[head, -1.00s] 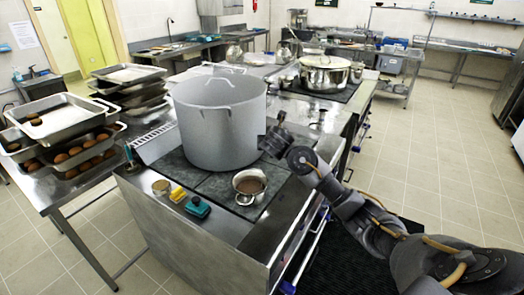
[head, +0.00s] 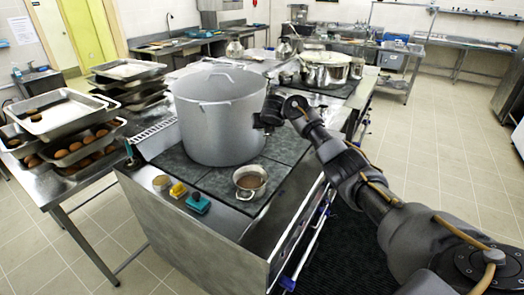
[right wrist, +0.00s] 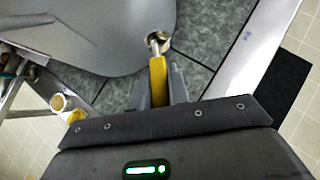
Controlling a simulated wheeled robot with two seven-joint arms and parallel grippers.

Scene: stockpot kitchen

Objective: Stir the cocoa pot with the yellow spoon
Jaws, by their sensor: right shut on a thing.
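The cocoa pot (head: 250,181), a small metal pot with brown liquid, sits on the dark stove top in front of the large grey stockpot (head: 218,128). My right gripper (head: 262,119) is at the stockpot's right side, behind and above the cocoa pot. In the right wrist view it is shut on the yellow handle of the spoon (right wrist: 157,80), whose shiny metal end points away from the gripper. The spoon is hidden in the head view. I cannot make out the cocoa pot in the wrist view. My left gripper is not in view.
A jar (head: 161,183), a yellow sponge (head: 178,190) and a teal block (head: 198,203) lie at the stove's front left. Trays of bread (head: 75,118) stand on the left table. Another metal pot (head: 325,70) stands farther back. The stove top around the cocoa pot is clear.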

